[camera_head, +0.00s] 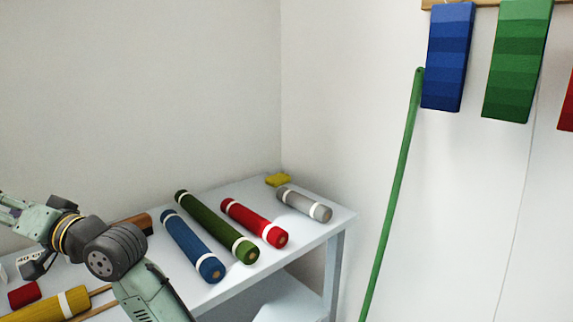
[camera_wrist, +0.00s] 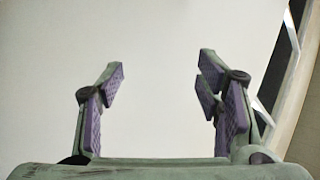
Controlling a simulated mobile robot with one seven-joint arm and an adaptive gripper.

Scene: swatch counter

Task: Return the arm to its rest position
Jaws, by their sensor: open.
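My arm (camera_head: 110,250) reaches in from the bottom left of the head view, over the left part of the counter. My gripper (camera_wrist: 160,80) shows in the wrist view with its two purple-padded fingers wide apart. It is open, and nothing is between the fingers. Behind them is a plain pale surface. In the head view the fingertips run out of the picture at the left edge.
The pale counter (camera_head: 340,217) bears blue (camera_head: 192,246), green (camera_head: 215,227), red (camera_head: 254,223) and grey (camera_head: 304,205) rolls, and a yellow roll (camera_head: 45,308) lies near my arm. A small yellow block (camera_head: 278,180) is at the back.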

